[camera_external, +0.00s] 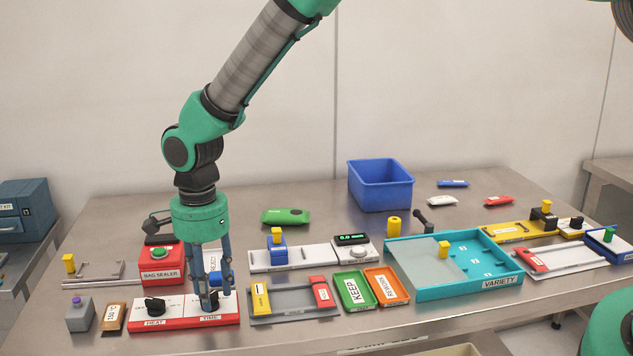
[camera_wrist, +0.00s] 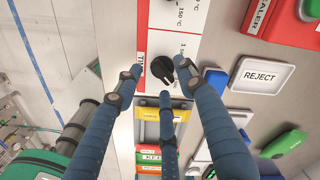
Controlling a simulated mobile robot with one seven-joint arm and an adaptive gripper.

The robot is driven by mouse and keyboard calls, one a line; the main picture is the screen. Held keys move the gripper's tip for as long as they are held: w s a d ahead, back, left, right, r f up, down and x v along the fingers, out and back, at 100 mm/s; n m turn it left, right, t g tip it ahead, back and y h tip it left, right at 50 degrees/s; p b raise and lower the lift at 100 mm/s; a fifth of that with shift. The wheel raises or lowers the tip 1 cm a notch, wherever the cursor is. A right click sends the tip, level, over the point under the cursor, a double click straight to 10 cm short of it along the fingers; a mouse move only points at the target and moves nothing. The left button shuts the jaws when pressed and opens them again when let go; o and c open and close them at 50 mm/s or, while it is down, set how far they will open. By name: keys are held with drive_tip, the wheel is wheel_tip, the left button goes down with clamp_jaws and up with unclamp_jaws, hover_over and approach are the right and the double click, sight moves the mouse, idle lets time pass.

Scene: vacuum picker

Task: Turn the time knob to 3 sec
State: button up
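The black time knob (camera_wrist: 162,68) sits on the white right half of a red-framed control panel labelled HEAT and TIME. In the external view the time knob (camera_external: 207,300) is partly hidden behind my fingers. My gripper (camera_external: 214,298) points straight down over it. In the wrist view the blue fingers of my gripper (camera_wrist: 172,84) are spread around the knob, with gaps between them and it. A label starting with "1" shows beside the knob; the rest of the scale is hidden or too small to read. The knob's pointer setting is not clear.
The heat knob (camera_external: 154,305) is close on the left. The red bag sealer (camera_external: 161,268) with a green button stands behind, beside the REJECT tray (camera_wrist: 263,76). A grey fixture with yellow and red ends (camera_external: 290,301) lies to the right.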

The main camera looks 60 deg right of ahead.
wheel_tip(320, 180, up, 11)
idle(0.5)
drive_tip(key=shift+r, duration=0.15)
idle(0.4)
wheel_tip(320, 180, up, 16)
drive_tip(key=f+n+t+b, duration=0.1)
drive_tip(key=n+t, duration=0.1)
drive_tip(key=n, duration=0.3)
hover_over(211, 296)
drive_tip(key=s+d, duration=0.4)
drive_tip(key=s, duration=0.4)
drive_tip(key=s+d+r+n+b, duration=0.2)
drive_tip(key=s+d+r+n, duration=0.15)
drive_tip(key=s+r, duration=0.75)
drive_tip(key=s+d+n+t+b, duration=0.2)
drive_tip(key=s+n, duration=0.7)
drive_tip(key=s, duration=1.8)
drive_tip(key=shift+s+d+r+t, duration=0.15)
drive_tip(key=shift+d+r+t, duration=0.2)
drive_tip(key=shift+d+t, duration=0.35)
drive_tip(key=shift+a, duration=0.15)
